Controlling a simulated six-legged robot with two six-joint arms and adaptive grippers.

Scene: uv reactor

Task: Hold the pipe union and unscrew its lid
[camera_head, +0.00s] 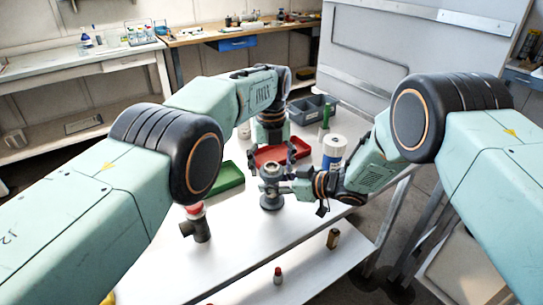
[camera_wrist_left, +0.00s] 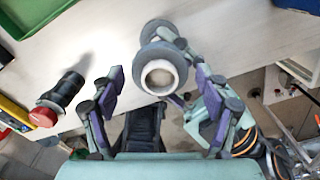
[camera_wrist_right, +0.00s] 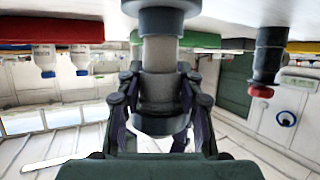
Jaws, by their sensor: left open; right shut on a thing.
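The grey metal pipe union (camera_head: 271,201) stands upright on the white table, its wide foot on the surface. Its lid (camera_wrist_left: 159,76) shows from above in the left wrist view as a grey ring around a pale round centre. My right gripper (camera_head: 287,186) is shut on the union's body from the right; the right wrist view shows the union's grey body (camera_wrist_right: 160,58) upside down between its fingers. My left gripper (camera_head: 272,154) is open above and behind the union. In the left wrist view its fingers stand apart on both sides of the lid; contact cannot be told.
A dark pipe piece with a red cap (camera_head: 199,229) stands to the left. A green tray (camera_head: 229,179), a red tray (camera_head: 268,155), a grey bin (camera_head: 312,108) and a white-blue bottle (camera_head: 333,152) stand behind. A small red-capped vial (camera_head: 278,276) and a brown bottle (camera_head: 333,239) are in front.

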